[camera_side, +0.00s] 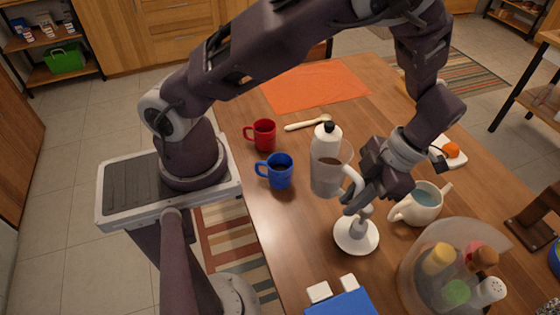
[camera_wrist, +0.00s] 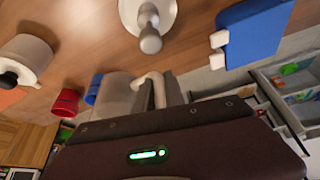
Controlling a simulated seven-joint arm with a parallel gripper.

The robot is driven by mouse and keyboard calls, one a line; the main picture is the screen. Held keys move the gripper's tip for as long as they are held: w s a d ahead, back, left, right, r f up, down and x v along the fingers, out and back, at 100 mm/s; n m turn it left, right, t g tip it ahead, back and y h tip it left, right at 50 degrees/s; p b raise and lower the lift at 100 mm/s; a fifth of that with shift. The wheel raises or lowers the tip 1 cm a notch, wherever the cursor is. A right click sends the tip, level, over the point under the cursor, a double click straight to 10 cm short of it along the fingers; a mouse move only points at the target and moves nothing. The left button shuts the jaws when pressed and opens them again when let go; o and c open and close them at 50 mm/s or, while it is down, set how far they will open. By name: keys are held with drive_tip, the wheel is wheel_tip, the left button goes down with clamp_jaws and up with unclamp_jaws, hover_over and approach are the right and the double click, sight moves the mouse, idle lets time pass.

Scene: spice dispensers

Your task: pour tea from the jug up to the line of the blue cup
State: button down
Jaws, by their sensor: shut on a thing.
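The jug (camera_side: 327,180) is grey and see-through, with brown tea inside and a white handle. It is held upright, with its lower end beside the blue cup's right side in the side view; whether it touches the table is unclear. My gripper (camera_side: 354,190) is shut on the jug's handle from the right. In the wrist view, the jug (camera_wrist: 116,96) is left of my gripper's fingers (camera_wrist: 160,92). The blue cup (camera_side: 280,174) stands upright on the table, left of the jug. Its inside is dark and its line cannot be seen. In the wrist view the blue cup (camera_wrist: 93,88) is mostly hidden behind the jug.
A red cup (camera_side: 264,134) stands behind the blue cup. A white round stand (camera_side: 356,238) is in front. A white pot (camera_side: 420,205) and a clear bin (camera_side: 410,275) of shakers stand right. A blue box (camera_side: 343,303) is nearest.

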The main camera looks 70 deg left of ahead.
sight(343, 179)
drive_tip(key=w+n, duration=0.1)
drive_tip(key=w+a+r+n+h, duration=0.1)
drive_tip(key=w+n, duration=0.1)
drive_tip(key=shift+w+a+r, duration=0.25)
drive_tip(key=shift+w+r, duration=0.05)
drive_tip(key=shift+w, duration=0.05)
drive_tip(key=shift+a+r+h, duration=0.1)
drive_tip(key=shift+h, duration=0.3)
drive_tip(key=shift+s+a+f+m+t+h, duration=0.25)
drive_tip(key=shift+s+a+f+t+h, duration=0.25)
drive_tip(key=shift+a+h, duration=0.35)
drive_tip(key=shift+s+a+f+m+t+h, duration=0.2)
drive_tip(key=shift+s+a+f+t+h, duration=0.25)
drive_tip(key=shift+h, duration=0.65)
drive_tip(key=shift+s+a+f+m+t+h, duration=0.3)
drive_tip(key=shift+a+f+t+h, duration=0.25)
drive_tip(key=shift+a+h, duration=0.35)
drive_tip(key=shift+r, duration=0.1)
drive_tip(key=shift+s+a+r+m+t+h, duration=0.15)
drive_tip(key=shift+a+r+t+h, duration=0.1)
drive_tip(key=shift+r+h, duration=0.35)
drive_tip(key=shift+s+a+r+m+t+h, duration=0.1)
drive_tip(key=shift+s+a+r+t+h, duration=0.2)
drive_tip(key=shift+r, duration=0.4)
drive_tip(key=shift+s+a+r+m+t+h, duration=0.1)
drive_tip(key=shift+a+r+t+h, duration=0.1)
drive_tip(key=shift+r+h, duration=0.4)
idle(1.4)
